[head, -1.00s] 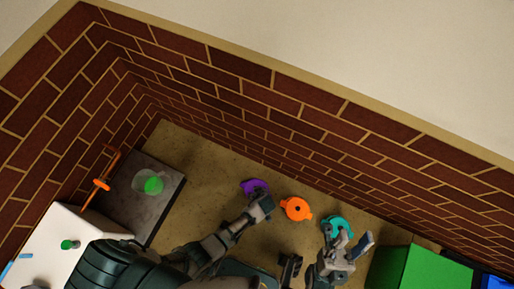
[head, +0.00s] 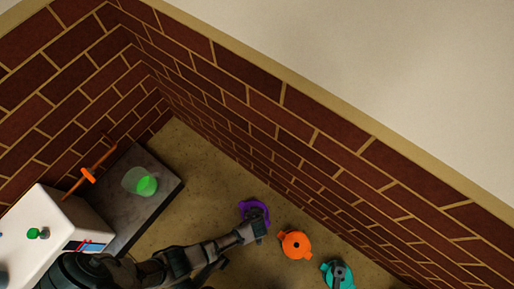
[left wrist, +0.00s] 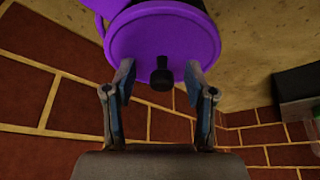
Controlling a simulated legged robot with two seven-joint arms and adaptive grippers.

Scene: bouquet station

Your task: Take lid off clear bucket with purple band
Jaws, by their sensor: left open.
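The purple-banded bucket (head: 252,210) stands on the floor near the brick wall in the head view. The clear walls cannot be made out. My left gripper (head: 258,232) is at the bucket's near side. In the left wrist view my left gripper (left wrist: 160,80) is open, one finger on each side of the knob, with gaps showing. A grey part, perhaps my right gripper (head: 342,274), overlaps the teal item; its jaws are not clear.
An orange round item (head: 295,244) and a teal one (head: 327,272) stand to the right of the purple one. At left are a dark table (head: 160,205) with a clear cup of green (head: 140,182), and a white box (head: 45,225). The brick wall (head: 270,120) rises behind.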

